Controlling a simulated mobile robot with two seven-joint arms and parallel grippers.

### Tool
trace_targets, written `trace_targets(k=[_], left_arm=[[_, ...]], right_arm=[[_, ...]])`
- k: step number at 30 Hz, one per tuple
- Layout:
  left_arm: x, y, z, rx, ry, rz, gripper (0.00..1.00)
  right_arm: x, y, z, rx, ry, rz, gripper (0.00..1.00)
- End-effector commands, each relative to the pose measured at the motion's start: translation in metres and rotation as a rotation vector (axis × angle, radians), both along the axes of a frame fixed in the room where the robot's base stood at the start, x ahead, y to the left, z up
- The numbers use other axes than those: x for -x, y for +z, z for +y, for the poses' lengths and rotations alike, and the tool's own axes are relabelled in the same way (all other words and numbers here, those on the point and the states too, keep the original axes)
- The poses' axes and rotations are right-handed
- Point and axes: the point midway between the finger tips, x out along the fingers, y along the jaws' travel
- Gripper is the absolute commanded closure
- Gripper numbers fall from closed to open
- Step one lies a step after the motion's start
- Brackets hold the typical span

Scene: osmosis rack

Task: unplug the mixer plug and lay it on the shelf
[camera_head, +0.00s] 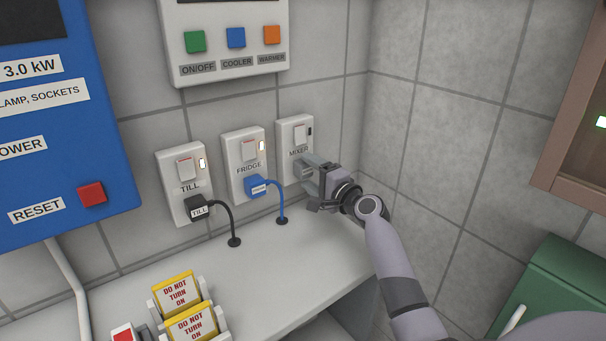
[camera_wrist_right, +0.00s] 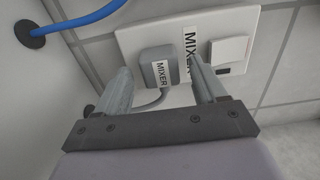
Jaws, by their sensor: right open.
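The mixer socket (camera_head: 292,132) is the rightmost of three white wall sockets, with its switch above. The grey mixer plug (camera_wrist_right: 158,68) with a MIXER label sits in that socket (camera_wrist_right: 262,32), and its grey cord bends away below it. My right gripper (camera_head: 312,172) is at the socket's lower part and hides most of the plug in the head view. In the right wrist view its open fingers (camera_wrist_right: 158,85) stand on either side of the plug, with gaps. The white shelf (camera_head: 262,262) runs below the sockets. My left gripper is not in view.
The black till plug (camera_head: 197,208) and blue fridge plug (camera_head: 257,187) sit in the neighbouring sockets, cords running into shelf holes. Yellow DO NOT TURN ON tags (camera_head: 177,292) stand at the shelf's front left. A blue panel (camera_head: 70,130) is at left. The shelf's middle is clear.

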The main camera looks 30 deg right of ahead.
Motion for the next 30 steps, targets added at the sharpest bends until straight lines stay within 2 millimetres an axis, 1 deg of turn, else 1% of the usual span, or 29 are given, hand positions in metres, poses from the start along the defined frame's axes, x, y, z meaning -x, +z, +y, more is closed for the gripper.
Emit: trace_targets(k=[1, 3, 9, 30], left_arm=[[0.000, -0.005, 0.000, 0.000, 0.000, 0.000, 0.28], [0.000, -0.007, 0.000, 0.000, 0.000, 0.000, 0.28], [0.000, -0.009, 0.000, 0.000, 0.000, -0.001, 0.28], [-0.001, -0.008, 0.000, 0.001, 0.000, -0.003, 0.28]], right_arm=[[-0.006, -0.002, 0.000, -0.001, 0.000, -0.002, 0.30], [-0.011, -0.001, 0.000, -0.001, -0.001, -0.002, 0.30], [-0.018, 0.000, 0.001, 0.000, -0.001, -0.001, 0.30], [-0.018, 0.000, 0.001, -0.001, -0.001, -0.001, 0.30]])
